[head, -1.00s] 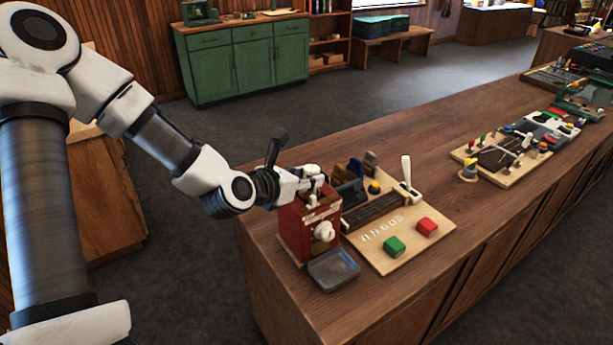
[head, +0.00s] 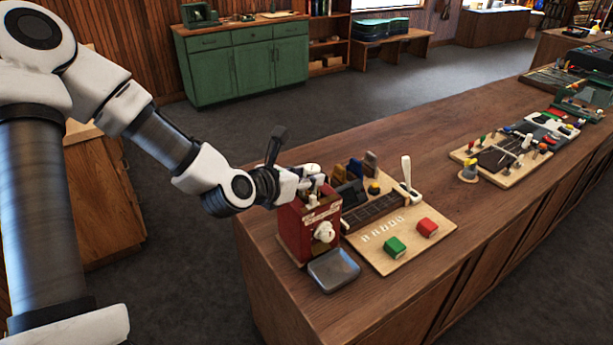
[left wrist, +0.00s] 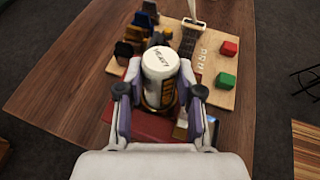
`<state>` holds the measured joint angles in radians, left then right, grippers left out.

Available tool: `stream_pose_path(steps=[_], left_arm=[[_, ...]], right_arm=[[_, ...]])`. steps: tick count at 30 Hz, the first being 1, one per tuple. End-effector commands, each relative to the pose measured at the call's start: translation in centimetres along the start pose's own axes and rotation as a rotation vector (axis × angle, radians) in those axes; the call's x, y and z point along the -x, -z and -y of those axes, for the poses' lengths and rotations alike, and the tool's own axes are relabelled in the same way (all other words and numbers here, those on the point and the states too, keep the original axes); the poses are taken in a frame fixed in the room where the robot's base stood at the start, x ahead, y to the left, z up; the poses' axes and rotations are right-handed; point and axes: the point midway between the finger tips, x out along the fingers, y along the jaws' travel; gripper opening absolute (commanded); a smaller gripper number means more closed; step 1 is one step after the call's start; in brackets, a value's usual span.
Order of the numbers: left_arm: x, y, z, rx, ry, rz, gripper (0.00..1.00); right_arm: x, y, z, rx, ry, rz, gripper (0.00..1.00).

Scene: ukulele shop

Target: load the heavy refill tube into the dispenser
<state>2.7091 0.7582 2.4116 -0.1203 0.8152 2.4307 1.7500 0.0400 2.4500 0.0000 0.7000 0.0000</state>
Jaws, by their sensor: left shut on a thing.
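The heavy refill tube (left wrist: 160,66) has a white cap marked "HEAVY" and points up toward the camera in the left wrist view. My left gripper (head: 313,184) is shut on it, with one finger on each side in the left wrist view (left wrist: 160,100). The red dispenser (head: 294,228) stands on the counter's near left end, with a white knob on its front. The gripper is right over its top; red also shows below the tube in the left wrist view (left wrist: 140,130). The tube's lower end is hidden, so I cannot tell how deep it sits. My right gripper is out of view.
A grey tray (head: 334,268) lies in front of the dispenser. A wooden board (head: 400,238) close on its right carries green and red blocks, an upright white lever and dark upright pieces. Another fitted board (head: 490,165) lies farther along the counter. Bare counter (head: 425,160) lies between them.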

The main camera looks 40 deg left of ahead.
Motion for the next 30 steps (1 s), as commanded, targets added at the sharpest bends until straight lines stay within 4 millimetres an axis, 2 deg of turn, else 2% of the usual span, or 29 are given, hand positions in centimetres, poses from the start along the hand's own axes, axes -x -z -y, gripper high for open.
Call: stream_pose_path(steps=[14, 30], left_arm=[[-0.1, 0.0, 0.0, 0.000, -0.001, 0.000, 0.00], [0.6, -1.6, 0.0, -0.001, 0.000, 0.001, 0.00]], right_arm=[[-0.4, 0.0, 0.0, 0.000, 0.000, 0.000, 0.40], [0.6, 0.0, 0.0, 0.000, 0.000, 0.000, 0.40]])
